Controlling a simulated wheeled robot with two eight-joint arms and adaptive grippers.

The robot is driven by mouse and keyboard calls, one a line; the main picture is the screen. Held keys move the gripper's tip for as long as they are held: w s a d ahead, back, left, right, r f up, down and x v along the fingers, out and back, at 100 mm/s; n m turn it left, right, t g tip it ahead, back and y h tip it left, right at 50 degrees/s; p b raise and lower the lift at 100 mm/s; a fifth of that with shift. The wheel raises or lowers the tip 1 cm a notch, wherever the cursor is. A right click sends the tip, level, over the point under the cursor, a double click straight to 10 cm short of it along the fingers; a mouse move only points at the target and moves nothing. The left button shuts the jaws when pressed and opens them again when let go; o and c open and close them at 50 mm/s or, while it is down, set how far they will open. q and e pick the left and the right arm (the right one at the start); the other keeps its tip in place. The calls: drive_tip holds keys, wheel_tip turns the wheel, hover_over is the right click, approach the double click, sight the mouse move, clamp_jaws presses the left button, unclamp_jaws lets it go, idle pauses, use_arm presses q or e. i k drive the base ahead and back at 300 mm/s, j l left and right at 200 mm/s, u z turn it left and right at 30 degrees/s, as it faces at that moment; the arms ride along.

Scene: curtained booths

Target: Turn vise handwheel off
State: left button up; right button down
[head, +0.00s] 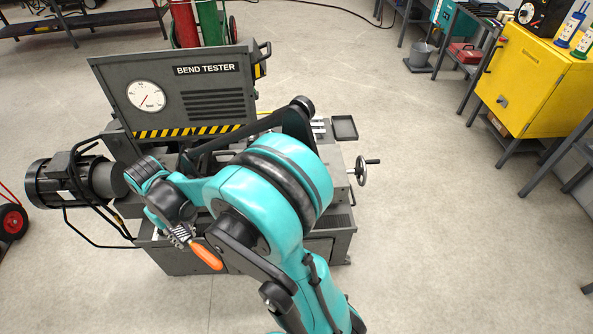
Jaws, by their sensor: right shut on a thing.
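The handwheel (361,171) is a small dark spoked wheel with a crank knob, on the right side of the grey bend tester (187,90). My right arm reaches in from the bottom and bends left in front of the machine. My right gripper (184,238) is low at the machine's front left, well apart from the handwheel. It is shut on an orange-handled tool (207,256), whose handle points down to the right. My arm hides the middle of the machine, including much of the vise area. My left gripper is not in view.
A black motor (66,181) juts out at the machine's left. A small dark tray (344,128) sits behind the handwheel. A yellow cabinet (527,80) and benches line the right. Red and green cylinders (208,22) stand behind. The floor right of the handwheel is clear.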

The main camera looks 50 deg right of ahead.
sight(358, 170)
drive_tip(key=u, duration=0.4)
drive_tip(key=k+l+u, duration=0.1)
drive_tip(key=u, duration=0.25)
drive_tip(key=k+u, duration=0.15)
drive_tip(key=u, duration=0.25)
drive_tip(key=k+l, duration=0.45)
drive_tip(key=l, duration=0.15)
drive_tip(key=k+l, duration=0.45)
drive_tip(key=l, duration=0.2)
drive_tip(key=k+l, duration=0.45)
drive_tip(key=l, duration=0.15)
drive_tip(key=k+l, duration=0.45)
drive_tip(key=l, duration=0.2)
